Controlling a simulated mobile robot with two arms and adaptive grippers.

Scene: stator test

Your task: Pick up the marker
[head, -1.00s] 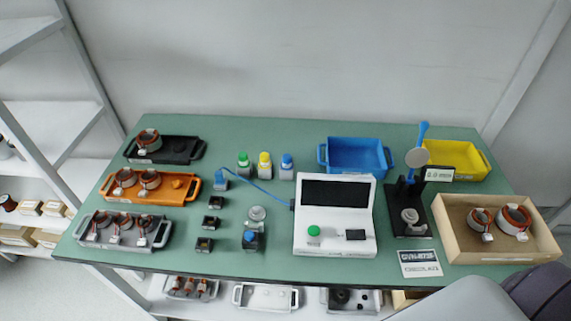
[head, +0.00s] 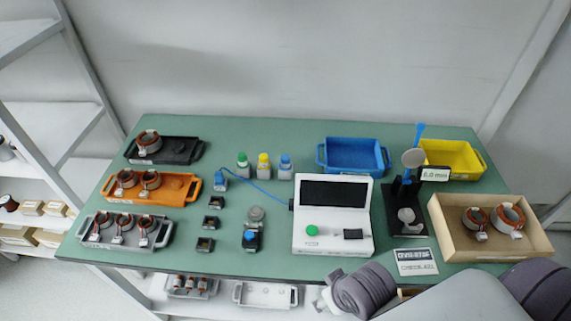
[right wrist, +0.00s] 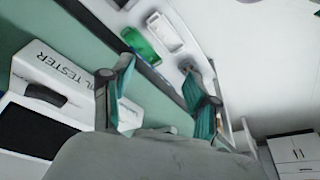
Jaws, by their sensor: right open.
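No object is clearly recognisable as the marker. A dark item with a blue top (head: 251,240) stands near the front of the bench. My right gripper (right wrist: 158,64) is open and empty. In the head view it is low at the bench's front edge, partly hidden by my wrist. My left gripper is not in view.
The white tester (head: 335,235) stands mid-bench and shows in the right wrist view (right wrist: 60,80). Stator trays, black (head: 180,149), orange (head: 155,197) and grey (head: 163,235), are at left. Blue (head: 355,155) and yellow (head: 455,155) bins, a gauge stand and a wooden box (head: 490,255) are right.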

